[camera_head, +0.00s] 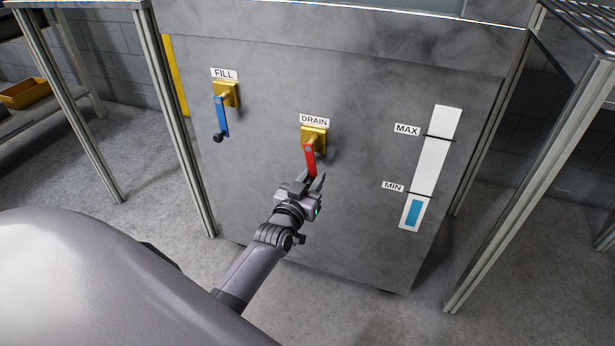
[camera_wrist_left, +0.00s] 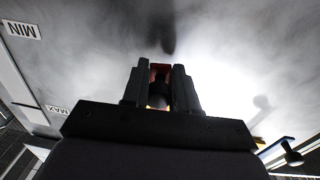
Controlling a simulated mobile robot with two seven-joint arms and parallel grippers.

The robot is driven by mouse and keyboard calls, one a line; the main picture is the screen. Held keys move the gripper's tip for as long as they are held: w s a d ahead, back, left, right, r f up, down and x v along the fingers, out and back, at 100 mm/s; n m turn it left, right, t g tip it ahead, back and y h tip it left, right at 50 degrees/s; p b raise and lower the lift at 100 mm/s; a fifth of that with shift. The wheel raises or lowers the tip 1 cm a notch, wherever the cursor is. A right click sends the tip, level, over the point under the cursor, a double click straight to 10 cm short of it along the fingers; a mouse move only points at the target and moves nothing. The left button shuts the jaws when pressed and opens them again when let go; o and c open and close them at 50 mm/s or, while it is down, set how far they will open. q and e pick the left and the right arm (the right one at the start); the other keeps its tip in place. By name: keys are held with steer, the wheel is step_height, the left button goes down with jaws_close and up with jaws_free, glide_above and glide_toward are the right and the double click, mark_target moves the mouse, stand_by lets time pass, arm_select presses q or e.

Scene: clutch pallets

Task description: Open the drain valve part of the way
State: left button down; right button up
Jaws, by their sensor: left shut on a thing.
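The drain valve has a brass body (camera_head: 314,136) under a DRAIN label (camera_head: 314,120) on the grey tank front. Its red lever (camera_head: 310,158) hangs almost straight down. My left gripper (camera_head: 316,183) is at the lower end of the red lever, shut on it; its fingers hide the lever's tip. In the left wrist view the red lever (camera_wrist_left: 160,69) and its dark knob show between the two fingers (camera_wrist_left: 160,92). My right gripper is not in view.
The fill valve's blue lever (camera_head: 222,117) hangs down at the left. A level gauge (camera_head: 432,165) with MAX and MIN marks stands at the right, its blue level (camera_head: 413,213) below MIN. Metal frame legs (camera_head: 180,120) flank the tank (camera_head: 260,190).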

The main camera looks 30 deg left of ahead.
arm_select(q)
steer(key=shift+w+d+r+n+p, duration=0.15)
steer(key=shift+d+r+n+p, duration=0.1)
steer(key=shift+d+n, duration=0.35)
steer(key=shift+w+d+r+n+p, duration=0.1)
steer(key=shift+d+n+p, duration=0.15)
steer(key=shift+d+n, duration=0.3)
steer(key=shift+w+d+r+n+p, duration=0.1)
steer(key=shift+d+r+n+p, duration=0.15)
steer(key=shift+n, duration=0.3)
steer(key=shift+w+d+r+n+p, duration=0.1)
steer(key=shift+d+n, duration=0.2)
steer(key=shift+n, duration=0.2)
steer(key=shift+d+r+n, duration=0.25)
steer(key=shift+d+n, duration=0.15)
steer(key=shift+n, duration=0.3)
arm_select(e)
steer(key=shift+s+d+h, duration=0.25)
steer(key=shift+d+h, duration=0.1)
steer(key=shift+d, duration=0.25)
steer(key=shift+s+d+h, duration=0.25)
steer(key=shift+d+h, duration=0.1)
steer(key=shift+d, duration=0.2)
arm_select(q)
steer(key=c, duration=0.9)
jaws_free()
steer(key=shift+c, duration=0.2)
steer(key=shift+a, duration=0.1)
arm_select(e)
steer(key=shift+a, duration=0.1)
